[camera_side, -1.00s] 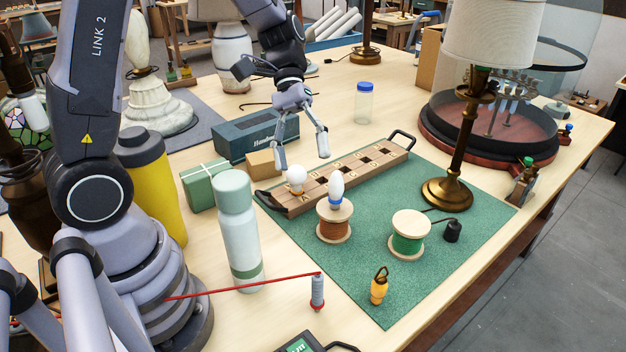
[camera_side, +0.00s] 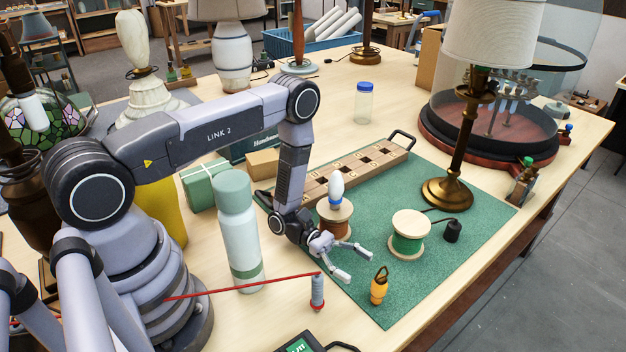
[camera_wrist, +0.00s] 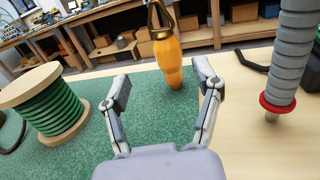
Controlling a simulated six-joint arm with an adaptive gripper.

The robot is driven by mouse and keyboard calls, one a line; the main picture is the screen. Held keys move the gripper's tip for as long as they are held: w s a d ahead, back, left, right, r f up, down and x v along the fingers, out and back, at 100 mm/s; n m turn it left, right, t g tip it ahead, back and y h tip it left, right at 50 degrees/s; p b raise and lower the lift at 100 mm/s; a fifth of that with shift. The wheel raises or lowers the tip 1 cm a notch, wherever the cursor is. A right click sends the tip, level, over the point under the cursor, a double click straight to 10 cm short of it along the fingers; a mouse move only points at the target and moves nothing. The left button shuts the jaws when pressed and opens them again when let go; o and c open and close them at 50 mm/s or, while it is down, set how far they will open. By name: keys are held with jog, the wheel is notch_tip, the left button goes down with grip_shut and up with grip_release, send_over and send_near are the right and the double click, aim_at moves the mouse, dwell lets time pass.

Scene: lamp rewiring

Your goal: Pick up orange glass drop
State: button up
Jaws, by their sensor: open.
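The orange glass drop (camera_side: 379,286) stands upright on the green mat (camera_side: 446,203) near its front corner, with a dark metal loop on top. My gripper (camera_side: 357,262) is low over the mat, open and empty, just left of and behind the drop, with its fingers pointing towards it. In the wrist view the drop (camera_wrist: 169,62) shows ahead of and between the open fingertips (camera_wrist: 161,88), nearer the right one. A gap separates the drop from the jaws.
A spool of green wire (camera_side: 408,234) stands on the mat right of my gripper. A spool with brown wire (camera_side: 336,219) bears a white bulb beside my wrist. A grey ribbed post (camera_side: 317,291) with a red wire stands left of the drop. A brass lamp (camera_side: 448,193) stands behind.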

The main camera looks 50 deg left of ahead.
aim_at(379, 288)
jog(key=d, duration=0.6)
jog(key=shift+w+d+f, duration=0.2)
jog(key=shift+d+f, duration=0.1)
jog(key=shift+f, duration=0.05)
jog(key=shift+c, duration=0.2)
grip_shut()
